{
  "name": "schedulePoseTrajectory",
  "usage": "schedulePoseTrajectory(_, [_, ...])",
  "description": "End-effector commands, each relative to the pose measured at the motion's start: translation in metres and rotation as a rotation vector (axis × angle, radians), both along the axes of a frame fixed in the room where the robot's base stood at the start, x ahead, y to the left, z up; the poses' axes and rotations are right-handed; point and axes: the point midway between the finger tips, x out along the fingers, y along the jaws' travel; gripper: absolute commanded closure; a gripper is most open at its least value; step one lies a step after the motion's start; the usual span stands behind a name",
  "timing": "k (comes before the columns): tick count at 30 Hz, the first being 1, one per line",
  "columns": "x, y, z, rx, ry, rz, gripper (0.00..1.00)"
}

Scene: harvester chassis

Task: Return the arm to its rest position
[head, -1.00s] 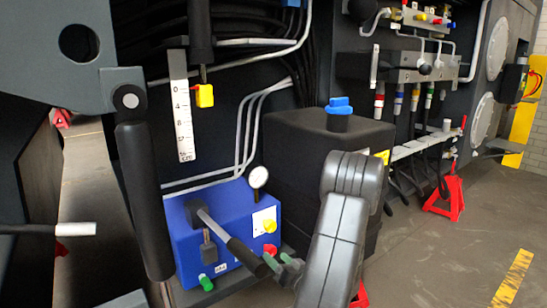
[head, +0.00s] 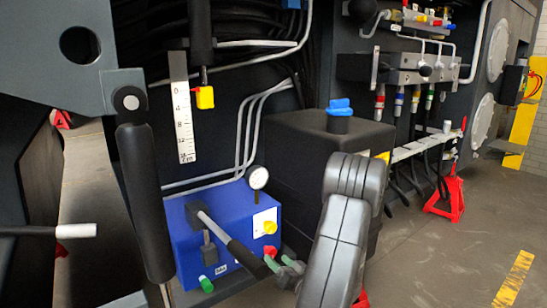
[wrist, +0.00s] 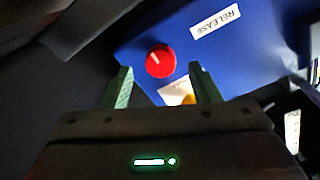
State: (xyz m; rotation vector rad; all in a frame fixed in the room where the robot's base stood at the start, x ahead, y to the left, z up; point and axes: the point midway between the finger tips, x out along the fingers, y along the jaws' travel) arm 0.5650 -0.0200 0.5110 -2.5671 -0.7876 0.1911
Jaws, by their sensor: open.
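My gripper (head: 282,263) is open, with green fingers, low in front of the right side of the blue pump box (head: 190,248). My dark grey arm rises in front of it at the lower centre of the head view. In the wrist view, my gripper (wrist: 162,82) has its two fingers spread and nothing between them. A round red knob (wrist: 160,61) on the blue box lies just beyond the fingertips, apart from them as far as I can tell. The knob also shows in the head view (head: 270,252). A RELEASE label (wrist: 215,22) sits beside it.
The box carries a black-handled lever (head: 228,240), a gauge (head: 258,178) and a green knob (head: 206,284). A black tank (head: 315,150) with a blue cap stands behind my arm. A red stand (head: 446,199) is at the right. Floor is open at the lower right.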

Motion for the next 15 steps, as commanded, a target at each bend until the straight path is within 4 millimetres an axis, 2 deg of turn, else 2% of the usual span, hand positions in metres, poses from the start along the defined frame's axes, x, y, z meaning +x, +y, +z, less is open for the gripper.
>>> schedulePoseTrajectory(6, [-0.035, -0.024, 0.002, 0.002, 0.002, -0.004, 0.44])
schedulePoseTrajectory(15, [-0.074, -0.051, 0.001, 0.001, 0.002, -0.003, 0.44])
